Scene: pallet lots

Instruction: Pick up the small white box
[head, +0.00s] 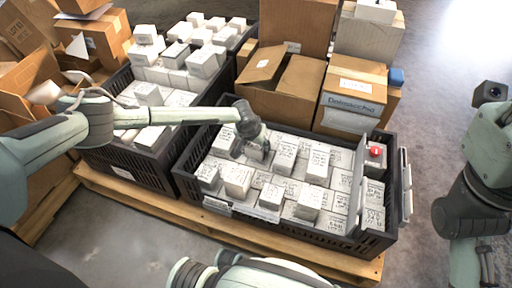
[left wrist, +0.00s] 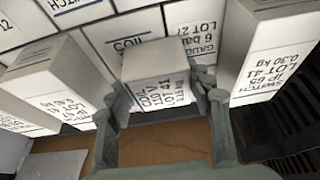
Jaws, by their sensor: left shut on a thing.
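My left gripper (head: 254,145) reaches into the right black crate (head: 190,185) from its back left side. It is shut on a small white box (head: 257,152), with other white boxes close around it. In the left wrist view, the white box (left wrist: 156,78) with printed lot text sits between the two fingers of the left gripper (left wrist: 162,104). I cannot tell whether its underside is clear of the boxes below. My right gripper (head: 485,265) hangs at the right edge, away from the crate, and its jaws are too unclear to read.
The left black crate (head: 128,160) holds more white boxes. Both crates stand on a wooden pallet (head: 235,232). Brown cartons (head: 290,85) stand behind. An upright panel (head: 357,180) crosses the right crate near a red-topped item (head: 376,152).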

